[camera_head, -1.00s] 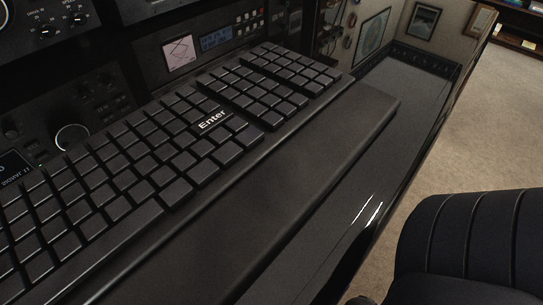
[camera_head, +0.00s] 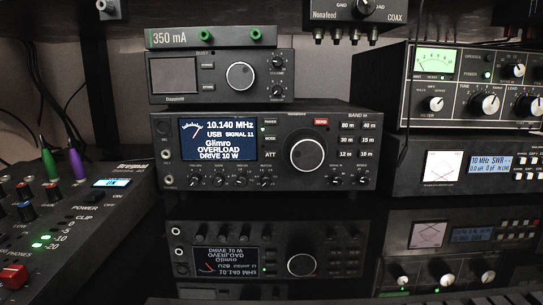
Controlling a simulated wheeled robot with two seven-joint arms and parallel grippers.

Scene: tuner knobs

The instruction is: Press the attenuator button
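A black radio transceiver (camera_head: 222,178) stands in the middle of the camera_head view. Its lit display (camera_head: 218,138) reads 10.140 MHz, USB, SIGNAL 11, OVERLOAD and DRIVE 10 W. To the right of the display is a button marked ATT (camera_head: 270,154), below the POWER and MODE labels. I cannot tell whether it is pressed in. A large tuning knob (camera_head: 306,154) is right of it. Neither of my grippers is in view.
A smaller radio (camera_head: 218,92) and a green-and-black 350 mA box (camera_head: 205,38) are stacked above. A mixer (camera_head: 70,225) is at left. An amplifier (camera_head: 455,112) and a tuner (camera_head: 410,180) are at right. The glossy surface in front (camera_head: 330,225) is clear and reflects the radio.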

